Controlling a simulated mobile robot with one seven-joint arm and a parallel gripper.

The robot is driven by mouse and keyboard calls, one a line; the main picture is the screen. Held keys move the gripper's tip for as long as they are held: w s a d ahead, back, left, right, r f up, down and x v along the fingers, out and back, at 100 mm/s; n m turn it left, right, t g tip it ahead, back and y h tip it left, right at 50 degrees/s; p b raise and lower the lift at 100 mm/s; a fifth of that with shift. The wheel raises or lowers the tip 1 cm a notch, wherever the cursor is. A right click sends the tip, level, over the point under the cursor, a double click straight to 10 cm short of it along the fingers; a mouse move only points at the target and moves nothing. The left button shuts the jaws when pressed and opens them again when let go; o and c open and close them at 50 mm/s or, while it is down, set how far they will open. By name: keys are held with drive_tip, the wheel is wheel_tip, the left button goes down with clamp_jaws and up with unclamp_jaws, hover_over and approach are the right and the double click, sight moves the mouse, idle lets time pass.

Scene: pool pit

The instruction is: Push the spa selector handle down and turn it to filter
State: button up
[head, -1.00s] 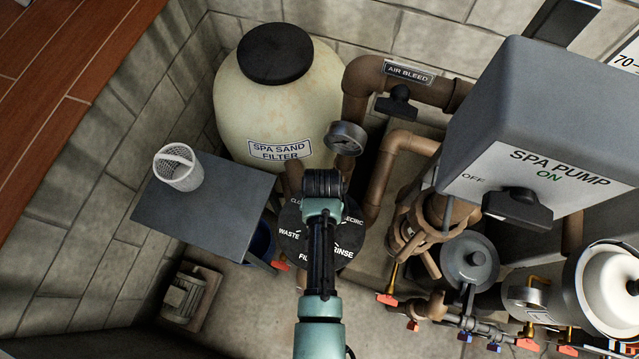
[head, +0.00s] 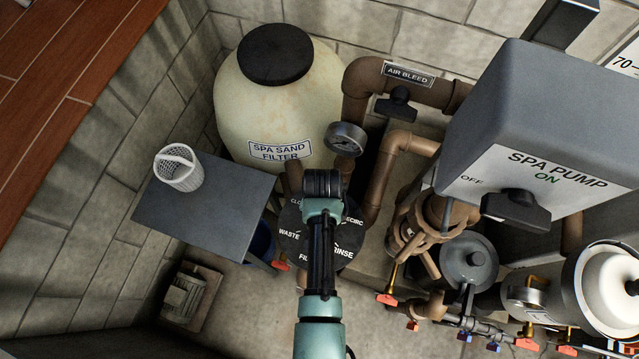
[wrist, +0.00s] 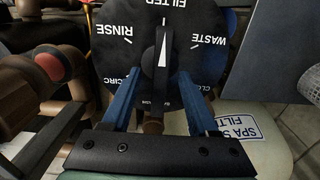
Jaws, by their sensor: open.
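The spa selector is a round black dial (wrist: 105,55) with white words around its rim. FILTER is at the top in the wrist view, with WASTE to the right and RINSE to the left. Its black handle (wrist: 162,75) lies across the middle, and its white pointer mark points toward FILTER. I cannot tell whether the handle is pressed down. My gripper (wrist: 158,88) is open, with one blue finger on each side of the handle's near part; contact is not clear. In the head view my arm hides the handle and part of the dial (head: 352,236).
The spa sand filter tank (head: 235,105) stands behind the dial, with a pressure gauge (head: 346,138) and brown pipes (head: 395,150) close by. A grey table (head: 225,215) with a white basket (head: 180,172) is left. The spa pump box (head: 540,110) and valves are right.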

wheel_tip(320, 180, up, 7)
drive_tip(key=p, duration=0.6)
drive_tip(key=shift+f, duration=0.15)
